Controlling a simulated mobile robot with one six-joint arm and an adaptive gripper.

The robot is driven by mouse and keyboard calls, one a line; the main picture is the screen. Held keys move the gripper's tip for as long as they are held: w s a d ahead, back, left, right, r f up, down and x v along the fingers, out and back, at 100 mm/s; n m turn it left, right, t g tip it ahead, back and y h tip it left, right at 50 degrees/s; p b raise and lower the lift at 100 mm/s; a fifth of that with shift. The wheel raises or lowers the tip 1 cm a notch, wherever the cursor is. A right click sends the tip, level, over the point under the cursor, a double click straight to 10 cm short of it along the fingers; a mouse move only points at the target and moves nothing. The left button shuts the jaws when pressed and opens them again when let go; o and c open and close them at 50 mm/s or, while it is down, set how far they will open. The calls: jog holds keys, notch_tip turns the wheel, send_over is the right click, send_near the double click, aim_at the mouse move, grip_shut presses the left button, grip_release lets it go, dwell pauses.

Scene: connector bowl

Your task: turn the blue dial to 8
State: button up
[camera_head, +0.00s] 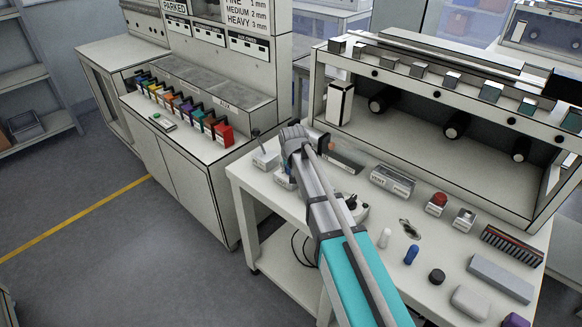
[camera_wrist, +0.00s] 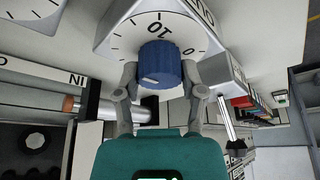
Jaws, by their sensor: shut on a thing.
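The blue dial (camera_wrist: 160,62) is a ribbed knob on a white housing (camera_wrist: 118,30) with a tick scale in the wrist view. The numerals 10 and 0 on the scale show upside down above and to the right of the knob. A short pale mark shows on the knob's near face; I cannot read which number it points to. My gripper (camera_wrist: 161,76) is shut on the knob, one finger at each side. In the head view my arm covers the dial and the fingertips.
A second tick-marked dial face (camera_wrist: 30,8) shows at the wrist view's upper left. In the head view, a red button (camera_head: 436,201), a metal toggle (camera_head: 409,229) and loose pieces such as a blue one (camera_head: 411,254) lie right of my arm. A shelf unit (camera_head: 420,95) stands behind.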

jog(key=shift+n, duration=0.6)
jog(key=o, duration=1.1)
jog(key=shift+o, duration=0.2)
jog(key=shift+m, duration=0.5)
